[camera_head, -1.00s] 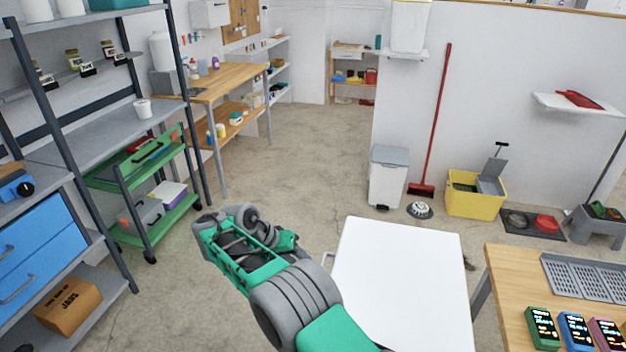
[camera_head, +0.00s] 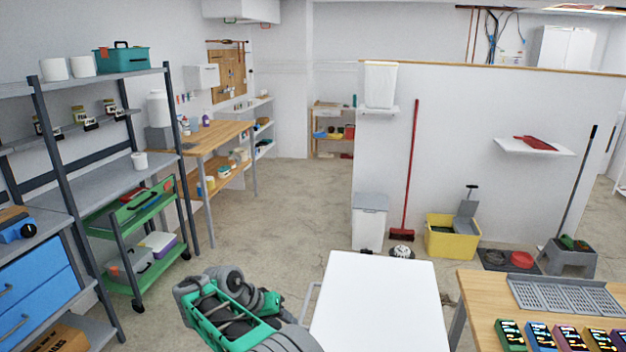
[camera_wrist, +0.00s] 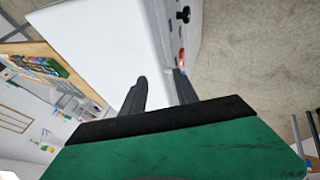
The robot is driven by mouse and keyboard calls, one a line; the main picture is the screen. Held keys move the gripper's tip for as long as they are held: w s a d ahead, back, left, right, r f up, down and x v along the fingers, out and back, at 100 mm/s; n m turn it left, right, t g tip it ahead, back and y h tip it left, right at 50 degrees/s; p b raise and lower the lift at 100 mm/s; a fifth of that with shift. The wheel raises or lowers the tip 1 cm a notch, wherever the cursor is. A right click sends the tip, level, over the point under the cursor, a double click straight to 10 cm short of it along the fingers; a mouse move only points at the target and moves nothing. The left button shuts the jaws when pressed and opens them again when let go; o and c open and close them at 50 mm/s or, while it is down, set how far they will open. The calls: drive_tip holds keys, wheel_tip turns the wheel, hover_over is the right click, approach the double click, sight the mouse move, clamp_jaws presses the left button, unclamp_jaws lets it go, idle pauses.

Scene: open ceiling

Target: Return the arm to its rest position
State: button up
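My arm, green and grey, is folded at the bottom of the head view, just left of the white-topped cart (camera_head: 380,300). My gripper (camera_wrist: 160,84) shows in the wrist view as two dark fingers beyond a green and black body. The fingers stand apart with nothing visible between them. A large white panel (camera_wrist: 95,40) lies behind the left finger in the wrist view, and concrete floor fills the right. The fingers cannot be made out in the head view.
A wooden table (camera_head: 480,285) with grey trays and several coloured boxes stands at the right. A green trolley (camera_head: 130,215) and grey shelving (camera_head: 90,185) stand at the left. A white bin (camera_head: 369,225) and yellow bucket (camera_head: 452,240) stand by the partition. Floor (camera_head: 290,210) is clear in the middle.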

drive_tip(key=d+r+y, duration=0.2)
drive_tip(key=d+r, duration=0.7)
drive_tip(key=d, duration=0.1)
drive_tip(key=s+d+r+y, duration=0.1)
drive_tip(key=s+d+r, duration=0.5)
drive_tip(key=d, duration=0.3)
drive_tip(key=s+d+f+y, duration=0.1)
drive_tip(key=s+d, duration=0.1)
drive_tip(key=s, duration=0.8)
drive_tip(key=s+d+f+n+y, duration=0.1)
drive_tip(key=s+d, duration=0.1)
drive_tip(key=s, duration=0.8)
drive_tip(key=shift+d+f+y, duration=0.3)
drive_tip(key=shift+f+y, duration=0.05)
drive_tip(key=shift+y, duration=0.05)
